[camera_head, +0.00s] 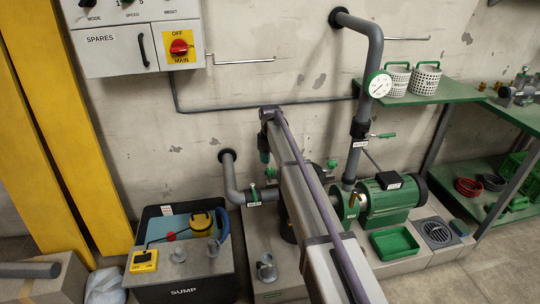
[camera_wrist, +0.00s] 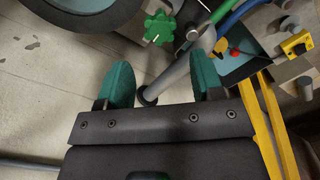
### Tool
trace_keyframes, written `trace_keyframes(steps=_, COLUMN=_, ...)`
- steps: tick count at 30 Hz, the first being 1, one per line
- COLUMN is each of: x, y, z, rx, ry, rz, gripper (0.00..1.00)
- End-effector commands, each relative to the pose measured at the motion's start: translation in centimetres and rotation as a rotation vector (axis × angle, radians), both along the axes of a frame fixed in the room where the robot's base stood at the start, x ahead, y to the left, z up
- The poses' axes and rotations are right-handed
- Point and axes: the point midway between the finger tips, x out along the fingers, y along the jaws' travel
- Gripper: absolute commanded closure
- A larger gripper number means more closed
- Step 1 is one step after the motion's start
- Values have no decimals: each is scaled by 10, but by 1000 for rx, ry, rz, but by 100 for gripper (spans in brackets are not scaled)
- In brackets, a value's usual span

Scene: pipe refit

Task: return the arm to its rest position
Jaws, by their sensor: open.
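My gripper (camera_wrist: 162,82) shows in the wrist view with two green fingers standing wide apart and nothing between them. A grey pipe with a dark end collar shows beyond the gap. In the head view my arm reaches up from the bottom edge across the middle, in front of the wall. Its far end is bent, with a dark green part below it; the fingers are not clear there. The arm hides part of the pipework and floor plinth. A green valve knob (camera_wrist: 160,27) lies beyond the fingers in the wrist view, apart from them.
The sump tank (camera_head: 182,292) with a yellow pump (camera_head: 202,224) stands at lower left. A green motor (camera_head: 388,198) and a vertical pipe with a gauge (camera_head: 378,85) stand to the right. A control cabinet (camera_head: 133,40) hangs at upper left; a green shelf (camera_head: 430,94) is at right.

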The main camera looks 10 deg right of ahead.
Motion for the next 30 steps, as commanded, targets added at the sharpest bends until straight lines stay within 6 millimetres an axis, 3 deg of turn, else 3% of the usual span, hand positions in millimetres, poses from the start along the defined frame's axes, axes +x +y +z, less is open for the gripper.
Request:
trace_keyframes(steps=1, x=0, y=0, z=24, rx=0, ry=0, rz=0, gripper=39)
trace_keyframes(steps=4, x=0, y=0, z=36, rx=0, ry=0, rz=0, gripper=39)
trace_keyframes(steps=14, x=0, y=0, z=34, rx=0, ry=0, rz=0, gripper=39)
trace_keyframes(steps=17, x=0, y=0, z=34, rx=0, ry=0, rz=-70, gripper=39)
trace_keyframes(steps=18, x=-9, y=0, z=34, rx=0, ry=0, rz=-141, gripper=39)
trace_keyframes(steps=20, x=-54, y=0, z=34, rx=0, ry=0, rz=-277, gripper=39)
trace_keyframes(steps=24, x=-181, y=0, z=34, rx=0, ry=0, rz=-552, gripper=39)
trace_keyframes(steps=27, x=-261, y=-1, z=34, rx=0, ry=0, rz=-692, gripper=39)
trace_keyframes(steps=30, x=-328, y=-1, z=34, rx=0, ry=0, rz=-780, gripper=39)
